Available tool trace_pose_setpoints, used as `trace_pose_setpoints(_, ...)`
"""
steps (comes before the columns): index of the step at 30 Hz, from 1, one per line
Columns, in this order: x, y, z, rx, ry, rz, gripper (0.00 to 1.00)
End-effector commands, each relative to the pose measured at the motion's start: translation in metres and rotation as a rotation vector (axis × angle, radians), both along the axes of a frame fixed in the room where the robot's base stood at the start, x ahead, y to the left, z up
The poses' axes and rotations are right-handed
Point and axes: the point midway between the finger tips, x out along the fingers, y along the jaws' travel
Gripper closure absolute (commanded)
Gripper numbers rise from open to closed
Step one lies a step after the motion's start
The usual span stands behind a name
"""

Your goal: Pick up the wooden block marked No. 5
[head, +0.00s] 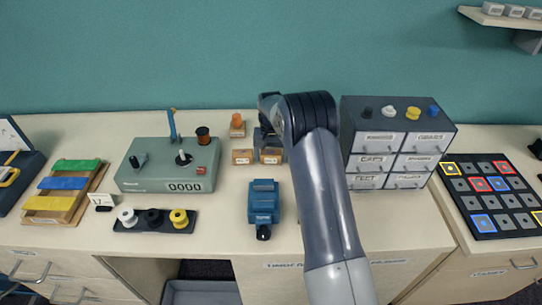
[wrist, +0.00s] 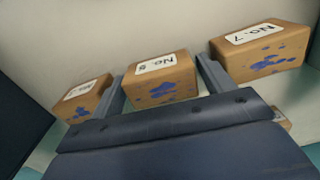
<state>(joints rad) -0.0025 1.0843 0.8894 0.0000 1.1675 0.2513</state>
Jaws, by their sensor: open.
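My gripper (wrist: 164,88) is open, with one finger on each side of a small wooden block (wrist: 160,80) in the wrist view. This middle block has blue blotches and a white label that starts "No."; its digit looks like 5 or 8. A block at the left (wrist: 82,98) has a label I cannot read. A block at the right (wrist: 260,48) reads No. 7. In the head view my gripper (head: 267,143) is partly hidden by my arm, above two wooden blocks, one at the left (head: 243,157) and one at the right (head: 272,157).
Another wooden block (head: 238,129) with an orange top stands farther back. A green counter box (head: 160,178) stands left, a drawer cabinet (head: 397,140) right, and a blue device (head: 264,202) in front. The bare tabletop between the blocks and blue device is narrow.

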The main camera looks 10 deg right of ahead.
Motion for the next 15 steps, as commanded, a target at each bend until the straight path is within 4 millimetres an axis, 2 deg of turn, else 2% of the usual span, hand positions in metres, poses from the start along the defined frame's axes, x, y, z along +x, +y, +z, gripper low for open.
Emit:
trace_pose_setpoints(3,0.0000,-0.0001,-0.0001,0.000,0.000,0.000,0.25)
trace_pose_setpoints(15,0.0000,-0.0001,0.0003,0.000,0.000,0.000,0.58)
